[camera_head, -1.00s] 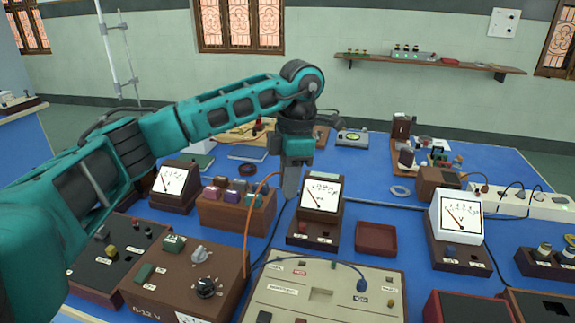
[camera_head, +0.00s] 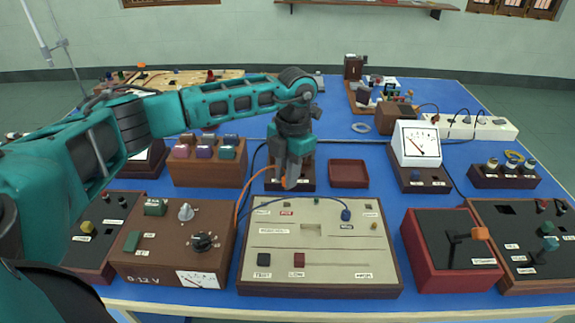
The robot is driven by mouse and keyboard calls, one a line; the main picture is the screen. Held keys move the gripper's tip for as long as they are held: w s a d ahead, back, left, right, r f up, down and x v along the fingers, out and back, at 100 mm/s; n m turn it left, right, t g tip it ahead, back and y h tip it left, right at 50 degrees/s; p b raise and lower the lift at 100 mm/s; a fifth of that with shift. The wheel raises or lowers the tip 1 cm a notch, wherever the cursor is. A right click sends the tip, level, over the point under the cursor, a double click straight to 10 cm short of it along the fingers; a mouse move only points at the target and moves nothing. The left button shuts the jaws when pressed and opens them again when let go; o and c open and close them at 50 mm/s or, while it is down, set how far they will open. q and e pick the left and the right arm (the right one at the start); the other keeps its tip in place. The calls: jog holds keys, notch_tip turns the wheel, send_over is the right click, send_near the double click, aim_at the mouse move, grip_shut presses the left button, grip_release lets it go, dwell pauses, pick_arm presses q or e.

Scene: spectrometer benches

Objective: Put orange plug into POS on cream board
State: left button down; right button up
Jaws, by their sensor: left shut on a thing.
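The cream board (camera_head: 330,277) lies in a wooden frame at the front middle of the blue bench. A small red label (camera_head: 286,212) is near its back edge, too small to read surely, so I cannot confirm which socket is POS. My left gripper (camera_head: 291,183) is shut, fingers down, just behind and above the board's back edge. The orange cable (camera_head: 238,212) rises from the left and ends at its fingertips. The orange plug is mostly hidden between the fingers. A blue plug (camera_head: 346,214) stands on the board's right half. My right gripper is not in view.
A brown 0-12 V supply (camera_head: 165,245) stands left of the board, and a red box with an orange-tipped lever (camera_head: 455,250) stands right. Blue cable crosses the board.

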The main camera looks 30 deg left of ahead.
pick_arm(q)
jog(key=shift+f, duration=1.1)
jog(key=shift+f+b, duration=1.75)
jog(key=shift+f, duration=0.4)
jog(key=c, duration=0.9)
grip_release()
jog(key=r, duration=0.4)
jog(key=w+r, duration=0.1)
jog(key=r, duration=0.8)
jog(key=shift+w+d, duration=0.2)
jog(key=shift+w, duration=0.05)
jog(key=shift+s+f, duration=0.1)
jog(key=shift+f, duration=0.05)
